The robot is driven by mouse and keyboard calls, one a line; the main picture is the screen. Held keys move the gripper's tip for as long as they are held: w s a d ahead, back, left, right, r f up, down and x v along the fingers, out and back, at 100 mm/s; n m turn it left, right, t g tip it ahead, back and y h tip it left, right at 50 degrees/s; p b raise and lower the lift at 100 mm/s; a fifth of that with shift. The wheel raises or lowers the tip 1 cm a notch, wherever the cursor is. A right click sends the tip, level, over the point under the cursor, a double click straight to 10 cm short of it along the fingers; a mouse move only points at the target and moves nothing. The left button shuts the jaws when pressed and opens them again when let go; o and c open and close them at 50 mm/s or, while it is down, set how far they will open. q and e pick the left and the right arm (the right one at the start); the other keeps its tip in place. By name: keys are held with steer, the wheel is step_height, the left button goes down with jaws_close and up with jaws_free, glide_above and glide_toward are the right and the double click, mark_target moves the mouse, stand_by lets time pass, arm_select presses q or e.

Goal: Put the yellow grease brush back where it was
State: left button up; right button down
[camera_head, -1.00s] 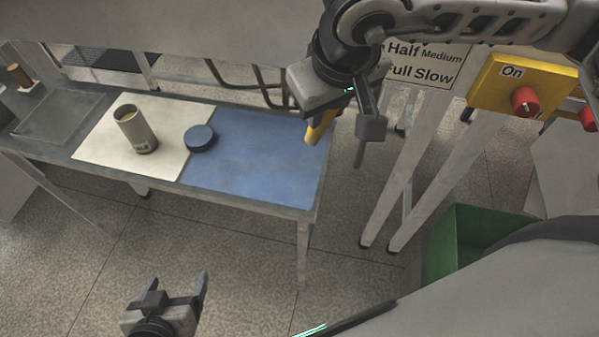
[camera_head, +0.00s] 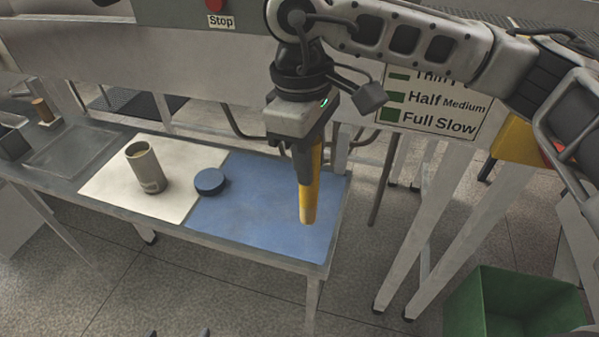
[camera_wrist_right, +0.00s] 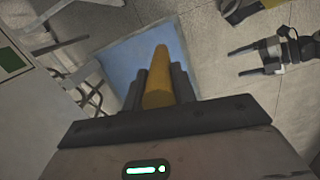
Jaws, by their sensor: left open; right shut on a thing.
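The yellow grease brush (camera_head: 309,196) hangs nearly upright from my right gripper (camera_head: 308,150), above the blue mat (camera_head: 265,235) at the right end of the table. In the right wrist view the yellow grease brush (camera_wrist_right: 159,80) lies between both fingers of my right gripper (camera_wrist_right: 160,85), with the blue mat beyond it. In the head view only the tips of my left gripper (camera_head: 178,333) show at the bottom edge. It also shows in the right wrist view (camera_wrist_right: 262,58), open and empty.
A grey cup (camera_head: 147,172) stands on the white mat (camera_head: 115,190), with a blue lid (camera_head: 210,181) at the edge between white and blue mats. A small brown-topped object (camera_head: 42,111) stands at the far left. A green bin (camera_head: 470,310) is on the floor at right.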

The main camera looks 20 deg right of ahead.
arm_select(q)
steer(key=shift+a+r+p, duration=0.15)
steer(key=shift+a+p, duration=0.05)
steer(key=shift+p, duration=0.45)
arm_select(e)
steer(key=w+f, duration=0.3)
steer(key=f, duration=0.3)
steer(key=shift+a+f, duration=0.25)
steer(key=shift+f, duration=0.15)
steer(key=c, duration=1.1)
jaws_free()
steer(key=shift+c, duration=0.2)
